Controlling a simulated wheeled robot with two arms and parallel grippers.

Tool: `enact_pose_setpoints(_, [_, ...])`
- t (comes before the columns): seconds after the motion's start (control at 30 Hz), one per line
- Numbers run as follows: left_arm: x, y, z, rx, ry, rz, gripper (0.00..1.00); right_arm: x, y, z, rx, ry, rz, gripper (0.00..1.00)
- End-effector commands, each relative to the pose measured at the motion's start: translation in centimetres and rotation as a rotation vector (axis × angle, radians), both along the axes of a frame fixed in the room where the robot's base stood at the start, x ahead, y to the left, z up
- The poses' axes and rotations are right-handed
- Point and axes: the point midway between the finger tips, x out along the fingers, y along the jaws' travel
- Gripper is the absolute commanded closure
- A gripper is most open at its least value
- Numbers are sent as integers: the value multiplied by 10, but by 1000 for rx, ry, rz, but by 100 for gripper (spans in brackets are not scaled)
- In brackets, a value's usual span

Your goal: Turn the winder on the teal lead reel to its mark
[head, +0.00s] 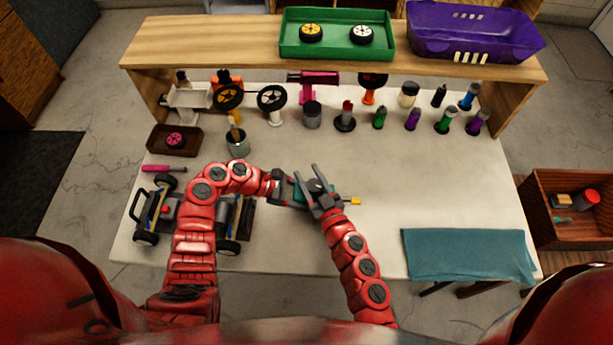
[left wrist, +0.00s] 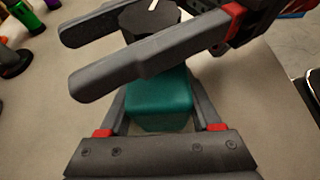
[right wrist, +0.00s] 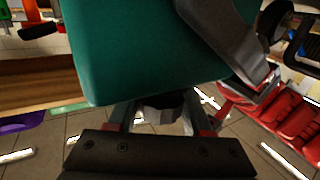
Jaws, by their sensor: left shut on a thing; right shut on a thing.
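The teal lead reel (head: 290,195) is held above the middle of the table; its teal body also shows in the left wrist view (left wrist: 160,105) and large in the right wrist view (right wrist: 140,50). My left gripper (head: 284,188) is shut on the reel's body from the left. The winder, a dark knob (left wrist: 148,17) with a white line on top, sits at the reel's end. My right gripper (head: 318,193) comes from the right with its fingers on either side of the winder, shut on it. The reel's mark is not discernible.
A yellow plug (head: 355,201) shows just right of my right gripper. A racecar chassis (head: 150,220) stands at the left, partly behind my left arm. Several bottles and tools line the back under a wooden shelf (head: 230,50). A teal cloth (head: 468,255) lies at the front right. The right middle is clear.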

Motion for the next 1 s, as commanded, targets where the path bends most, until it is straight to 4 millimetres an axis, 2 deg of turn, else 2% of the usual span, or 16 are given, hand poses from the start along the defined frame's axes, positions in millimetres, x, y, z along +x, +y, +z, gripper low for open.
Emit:
enact_pose_setpoints(0.4, [-1,-1,0,-1,2,-4,84,1,-10,-8,10,22,-314,100])
enact_pose_setpoints(1.0, [0,-2,1,-4,-1,-3,84,2,-20,-3,1,2,-753,100])
